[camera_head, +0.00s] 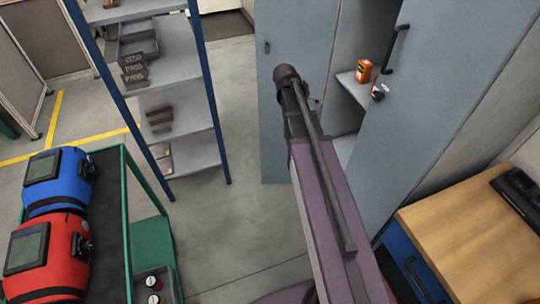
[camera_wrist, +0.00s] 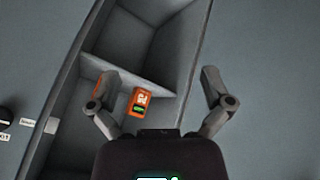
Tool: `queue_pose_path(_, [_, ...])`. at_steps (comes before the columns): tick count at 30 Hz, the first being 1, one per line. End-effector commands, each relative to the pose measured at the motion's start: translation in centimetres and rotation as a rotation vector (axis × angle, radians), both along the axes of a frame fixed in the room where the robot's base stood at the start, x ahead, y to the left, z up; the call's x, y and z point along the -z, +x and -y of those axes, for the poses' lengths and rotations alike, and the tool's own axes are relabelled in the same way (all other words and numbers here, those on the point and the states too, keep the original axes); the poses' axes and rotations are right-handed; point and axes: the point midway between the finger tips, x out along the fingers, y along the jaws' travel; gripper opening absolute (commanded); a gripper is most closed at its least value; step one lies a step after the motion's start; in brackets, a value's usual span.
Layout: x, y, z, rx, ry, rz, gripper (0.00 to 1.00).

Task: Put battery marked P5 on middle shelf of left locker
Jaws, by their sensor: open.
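An orange battery (camera_head: 363,70) with a green patch sits on a grey shelf (camera_head: 352,92) inside the open grey-blue locker (camera_head: 292,60). In the wrist view the battery (camera_wrist: 139,101) shows white characters and a green strip; I cannot read the mark surely. My gripper (camera_wrist: 160,77) is open, its two fingers spread wide. The battery appears between them, nearer the left finger, and I see no finger closed on it. In the head view my arm reaches up toward the locker and the gripper's fingers cannot be made out.
The locker door (camera_head: 435,105) with a black handle stands open on the right. A wooden-topped bench (camera_head: 470,235) is at the lower right. A blue-framed rack (camera_head: 185,75) stands left. Floor between is clear.

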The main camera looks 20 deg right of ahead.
Motion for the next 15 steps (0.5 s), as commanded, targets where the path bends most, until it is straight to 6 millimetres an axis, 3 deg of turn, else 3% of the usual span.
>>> queue_pose_path(1, [0.6,-2.7,-2.5,-0.069,0.055,-0.045,1.0])
queue_pose_path(9, [2.8,-11.9,-13.8,-0.498,0.351,-0.249,1.0])
queue_pose_path(15, [3.1,-15.9,-18.3,-0.715,0.48,-0.309,1.0])
